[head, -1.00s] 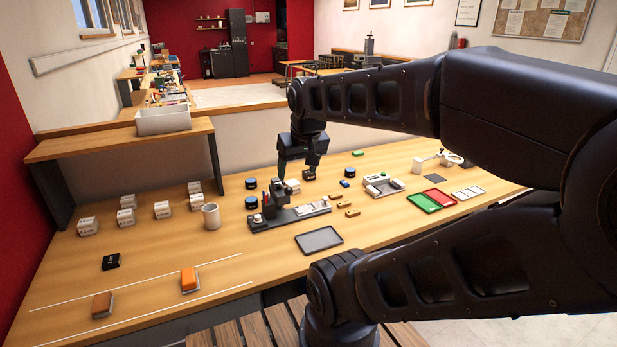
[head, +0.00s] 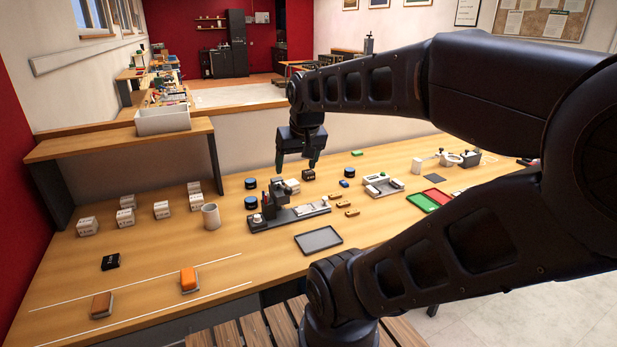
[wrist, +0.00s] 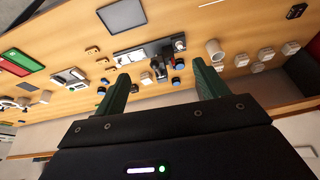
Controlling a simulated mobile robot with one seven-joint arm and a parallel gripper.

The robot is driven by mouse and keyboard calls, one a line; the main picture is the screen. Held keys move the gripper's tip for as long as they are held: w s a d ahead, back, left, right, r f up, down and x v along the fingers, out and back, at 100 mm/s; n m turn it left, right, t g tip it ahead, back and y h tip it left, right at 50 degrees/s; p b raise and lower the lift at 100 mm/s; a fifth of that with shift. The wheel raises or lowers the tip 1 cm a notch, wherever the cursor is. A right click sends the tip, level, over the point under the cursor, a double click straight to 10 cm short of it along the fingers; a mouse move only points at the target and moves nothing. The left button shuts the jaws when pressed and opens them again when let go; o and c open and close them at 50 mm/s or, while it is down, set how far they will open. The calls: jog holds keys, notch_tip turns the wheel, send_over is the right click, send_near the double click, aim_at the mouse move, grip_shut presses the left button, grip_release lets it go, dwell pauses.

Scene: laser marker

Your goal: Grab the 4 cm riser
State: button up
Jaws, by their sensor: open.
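My gripper (head: 297,168) is open and empty. It hangs above the far part of the workbench, behind the dark marking device (head: 272,207). In the wrist view the two green fingers of my gripper (wrist: 162,82) stand wide apart with nothing between them. No readable label picks out the 4 cm riser. A small dark block (head: 308,174) sits on the bench below and right of my fingertips. Several pale lettered blocks (head: 162,209) stand at the left.
Blue-topped round pucks (head: 251,202) and a grey cup (head: 211,216) stand left of the device. A grey tray (head: 318,240), brass-coloured pieces (head: 352,212) and red and green trays (head: 422,202) lie right. A raised shelf (head: 110,142) is at the back left.

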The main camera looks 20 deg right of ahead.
jog(key=w+d+m+g, duration=0.1)
jog(key=w+d+m, duration=0.3)
jog(key=w, duration=0.9)
jog(key=m+g+h, duration=0.3)
jog(key=m+h, duration=0.2)
jog(key=m, duration=0.8)
send_over(308, 171)
jog(key=a, duration=0.4)
notch_tip(308, 171, down, 24)
jog(key=x, duration=1)
jog(key=shift+s, duration=0.4)
jog(key=c, duration=1.2)
jog(key=shift+c, duration=0.2)
jog(key=shift+r, duration=0.1)
